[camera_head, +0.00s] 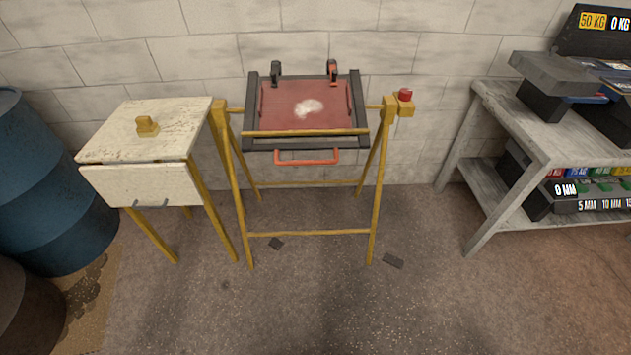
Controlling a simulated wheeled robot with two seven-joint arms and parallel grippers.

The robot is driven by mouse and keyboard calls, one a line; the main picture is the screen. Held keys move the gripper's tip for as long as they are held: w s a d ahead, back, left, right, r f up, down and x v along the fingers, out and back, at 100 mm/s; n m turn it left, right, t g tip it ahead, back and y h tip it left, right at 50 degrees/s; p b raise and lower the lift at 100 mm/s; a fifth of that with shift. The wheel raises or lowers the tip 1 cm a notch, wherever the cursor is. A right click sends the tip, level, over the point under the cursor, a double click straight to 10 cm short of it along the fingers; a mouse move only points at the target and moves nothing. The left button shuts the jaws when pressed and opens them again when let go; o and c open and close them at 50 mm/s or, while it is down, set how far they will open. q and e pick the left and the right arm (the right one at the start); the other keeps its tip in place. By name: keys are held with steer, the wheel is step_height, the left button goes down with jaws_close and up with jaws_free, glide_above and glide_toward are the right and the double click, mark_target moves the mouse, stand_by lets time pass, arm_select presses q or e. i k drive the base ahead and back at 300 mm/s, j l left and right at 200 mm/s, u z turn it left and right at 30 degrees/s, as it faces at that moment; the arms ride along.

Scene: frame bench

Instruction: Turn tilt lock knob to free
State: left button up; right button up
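A small red knob (405,94) sits on a yellow block (404,108) at the right top end of the yellow stand (374,210). I take it to be the tilt lock knob; its setting is too small to read. Between the stand's legs hangs a dark tilting frame (250,105) holding a red panel (275,115) with a white patch. A red handle (307,162) sticks out at its front edge. Neither of my grippers is in view.
A white cabinet (110,140) with a drawer and a yellow block on top stands left of the frame. A grey shelf (520,130) with cases is right.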

mark_target(405, 95)
steer(key=i+l, duration=0.15)
steer(key=l, duration=0.25)
steer(key=i+l, duration=0.15)
steer(key=l, duration=0.2)
steer(key=i+l, duration=0.2)
steer(key=l, duration=0.2)
steer(key=i+l, duration=0.15)
steer(key=l, duration=0.2)
steer(key=z, duration=0.05)
